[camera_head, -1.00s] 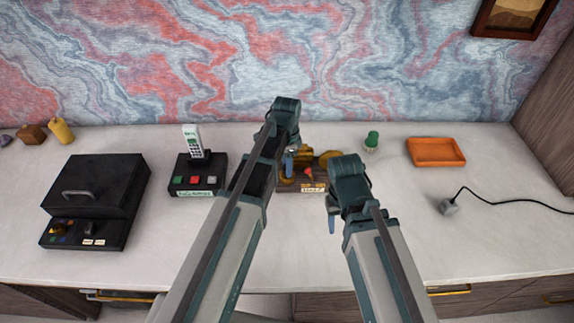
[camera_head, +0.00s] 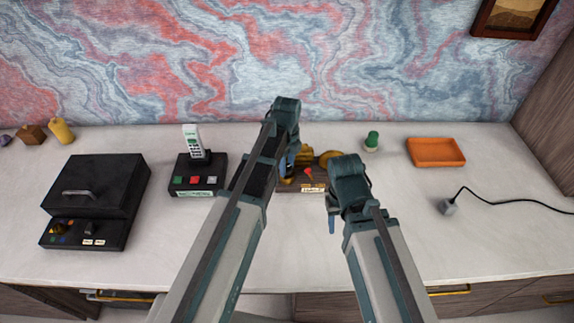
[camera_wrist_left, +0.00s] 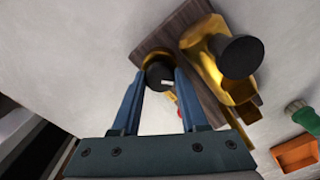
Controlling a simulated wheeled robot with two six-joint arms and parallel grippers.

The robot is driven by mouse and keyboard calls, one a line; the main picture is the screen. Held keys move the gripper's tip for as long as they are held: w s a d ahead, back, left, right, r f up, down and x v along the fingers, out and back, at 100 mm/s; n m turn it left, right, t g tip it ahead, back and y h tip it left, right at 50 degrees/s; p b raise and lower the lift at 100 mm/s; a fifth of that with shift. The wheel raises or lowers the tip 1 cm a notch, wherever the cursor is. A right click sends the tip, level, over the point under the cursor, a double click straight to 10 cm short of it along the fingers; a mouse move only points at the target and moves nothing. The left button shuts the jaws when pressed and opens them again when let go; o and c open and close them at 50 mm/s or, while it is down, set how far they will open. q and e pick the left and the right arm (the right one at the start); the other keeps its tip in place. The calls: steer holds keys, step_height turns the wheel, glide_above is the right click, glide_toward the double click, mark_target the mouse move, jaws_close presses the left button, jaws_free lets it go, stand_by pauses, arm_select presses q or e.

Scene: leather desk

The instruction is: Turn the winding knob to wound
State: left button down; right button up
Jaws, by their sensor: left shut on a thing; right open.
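The winding device is a dark wooden base (camera_head: 290,187) with brass parts, partly hidden behind my left arm in the head view. A small red pointer (camera_head: 308,173) and a white label (camera_head: 313,189) show on its front. In the left wrist view, the winding knob (camera_wrist_left: 159,72) is a round brass piece with a dark face and a small white mark. My left gripper (camera_wrist_left: 159,85) is shut on this knob, one blue finger on each side. My right gripper (camera_head: 331,222) is open and empty, in front and to the right of the device.
A black telephone base (camera_head: 183,182) and a black lidded box (camera_head: 95,190) stand to the left. A green cactus-like object (camera_head: 372,140), an orange tray (camera_head: 436,153) and a grey plug with black cord (camera_head: 448,207) lie to the right. The front right desk is clear.

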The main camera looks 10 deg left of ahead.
arm_select(q)
steer(key=shift+m, duration=0.8)
steer(key=c, duration=0.7)
jaws_free()
steer(key=shift+r, duration=0.15)
step_height(320, 180, up, 14)
steer(key=p, duration=1.3)
steer(key=shift+f+p, duration=0.2)
steer(key=shift+p, duration=0.2)
